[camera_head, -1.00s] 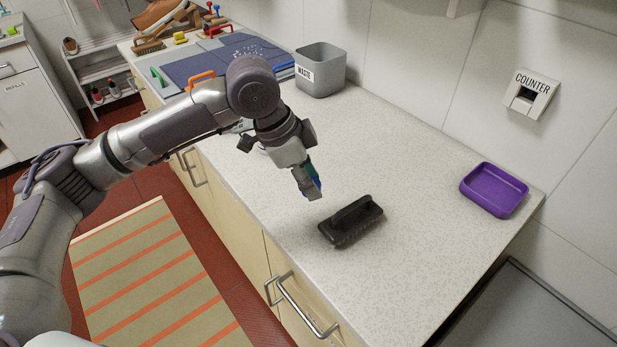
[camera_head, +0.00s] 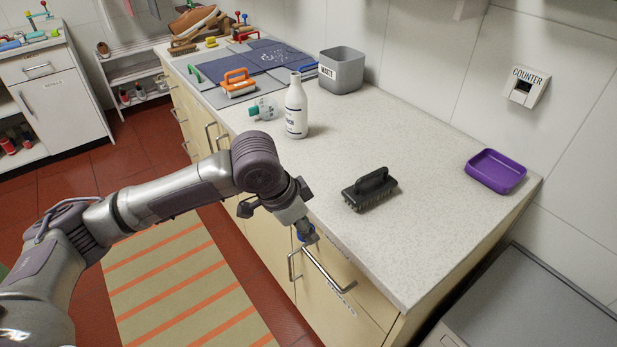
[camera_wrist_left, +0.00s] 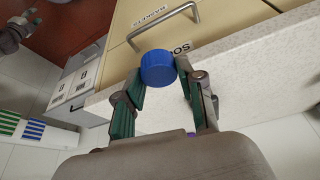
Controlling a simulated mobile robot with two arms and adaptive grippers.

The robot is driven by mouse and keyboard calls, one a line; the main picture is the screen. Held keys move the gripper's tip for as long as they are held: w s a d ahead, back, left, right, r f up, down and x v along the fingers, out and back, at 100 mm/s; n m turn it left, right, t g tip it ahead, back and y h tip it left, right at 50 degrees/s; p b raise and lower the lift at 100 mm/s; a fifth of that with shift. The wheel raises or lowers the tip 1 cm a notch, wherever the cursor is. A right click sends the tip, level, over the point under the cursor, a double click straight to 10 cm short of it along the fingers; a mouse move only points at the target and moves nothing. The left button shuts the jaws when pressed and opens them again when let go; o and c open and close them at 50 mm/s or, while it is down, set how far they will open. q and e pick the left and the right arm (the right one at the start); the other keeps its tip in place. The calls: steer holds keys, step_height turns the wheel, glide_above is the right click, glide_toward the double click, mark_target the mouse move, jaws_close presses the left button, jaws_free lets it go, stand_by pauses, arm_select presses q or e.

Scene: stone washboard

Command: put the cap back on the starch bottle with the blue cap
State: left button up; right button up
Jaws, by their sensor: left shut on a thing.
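My left gripper (camera_head: 306,234) is shut on a blue cap (camera_head: 308,238) and holds it by the counter's front edge, above the drawer handle. In the left wrist view the blue cap (camera_wrist_left: 157,67) sits between the green-padded fingers of the gripper (camera_wrist_left: 160,80). A white bottle (camera_head: 296,112) with a narrow neck stands upright on the counter, beyond the gripper and apart from it. No cap shows on its top, and its label is only partly readable.
A black brush (camera_head: 370,190) lies on the counter (camera_head: 420,245) right of the arm. A grey waste bin (camera_head: 341,72) stands behind, and a purple tray (camera_head: 495,171) lies far right.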

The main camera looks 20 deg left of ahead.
arm_select(q)
steer(key=s+a+f+n+t+y, duration=0.1)
steer(key=s+a+f+n+y, duration=0.2)
steer(key=s+a+f+n, duration=0.3)
step_height(320, 180, down, 4)
steer(key=n, duration=0.3)
steer(key=shift+s+n+t, duration=0.3)
steer(key=shift+n+t, duration=0.1)
arm_select(e)
steer(key=shift+w, duration=0.4)
